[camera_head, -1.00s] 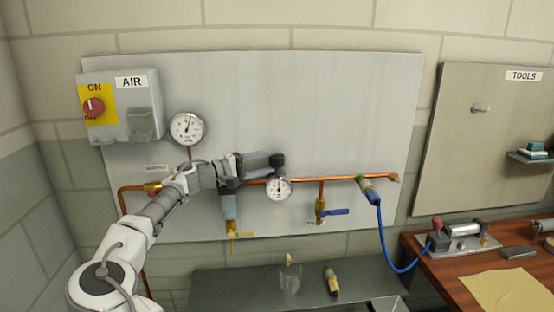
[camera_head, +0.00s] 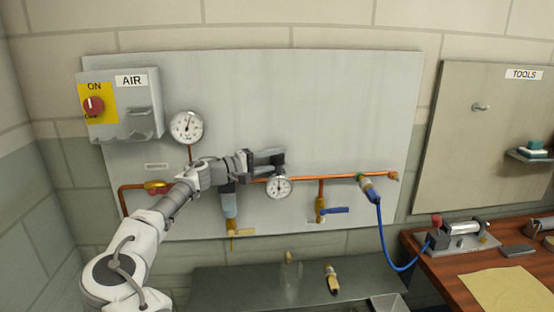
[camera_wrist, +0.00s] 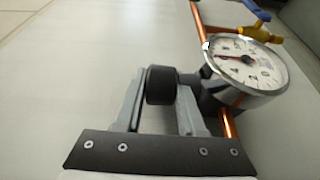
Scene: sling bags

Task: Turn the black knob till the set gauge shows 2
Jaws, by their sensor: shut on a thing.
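The black knob (camera_wrist: 161,84) sits between the two fingers of my gripper (camera_wrist: 160,98) in the wrist view, and the gripper is shut on it. In the head view the knob (camera_head: 277,158) shows at the end of my gripper (camera_head: 267,157), above the copper pipe. The set gauge (camera_head: 278,187) is a small round white dial just below the knob.
A larger gauge (camera_head: 187,127) and the AIR box (camera_head: 124,104) with a red switch are at the left of the panel. A blue-handled valve (camera_head: 321,209) and blue hose (camera_head: 383,235) lie to the right. The upper panel is clear.

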